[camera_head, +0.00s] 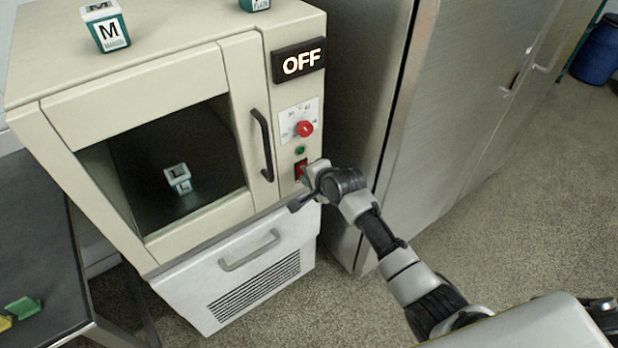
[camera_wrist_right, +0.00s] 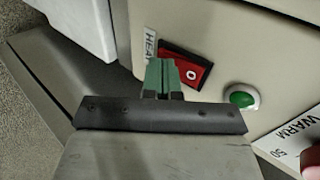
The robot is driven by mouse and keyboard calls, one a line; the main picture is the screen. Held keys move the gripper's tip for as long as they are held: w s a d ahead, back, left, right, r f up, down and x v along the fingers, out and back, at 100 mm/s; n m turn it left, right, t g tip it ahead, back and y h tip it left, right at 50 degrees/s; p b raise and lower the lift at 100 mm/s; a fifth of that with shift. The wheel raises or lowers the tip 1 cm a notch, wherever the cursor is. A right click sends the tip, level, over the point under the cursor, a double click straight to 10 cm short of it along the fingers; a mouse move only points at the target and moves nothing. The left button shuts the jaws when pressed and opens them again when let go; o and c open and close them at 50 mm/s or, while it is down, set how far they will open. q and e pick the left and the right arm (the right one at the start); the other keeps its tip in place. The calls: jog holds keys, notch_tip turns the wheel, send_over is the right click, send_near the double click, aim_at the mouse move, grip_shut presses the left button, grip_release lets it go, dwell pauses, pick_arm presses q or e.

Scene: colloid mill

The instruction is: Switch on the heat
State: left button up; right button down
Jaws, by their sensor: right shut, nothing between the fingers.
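A beige oven-like cabinet (camera_head: 160,75) stands at the left in the head view, its door shut. Its sign (camera_head: 298,61) reads "OFF". Below the sign are a red dial (camera_head: 304,129), a green round light or button (camera_head: 299,150) and a red rocker switch (camera_head: 299,170), partly hidden by my right gripper (camera_head: 307,172). In the right wrist view the red switch (camera_wrist_right: 187,69) shows a "0" mark beside a "HEAT" label (camera_wrist_right: 150,45). My right gripper (camera_wrist_right: 163,76) is shut and empty, its green fingertips at the switch; I cannot tell whether they touch it. My left gripper is not in view.
A cube marked "L" (camera_head: 177,179) sits behind the cabinet's window. A cube marked "M" (camera_head: 105,27) stands on top. A tall metal cabinet (camera_head: 470,110) is close on the right. A dark table (camera_head: 35,250) is at the left.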

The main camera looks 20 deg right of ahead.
jog(key=shift+w+t+b, duration=0.15)
jog(key=shift+t+b, duration=0.25)
jog(key=shift+a+r+p, duration=0.1)
jog(key=shift+r+p, duration=0.7)
jog(key=shift+p, duration=0.3)
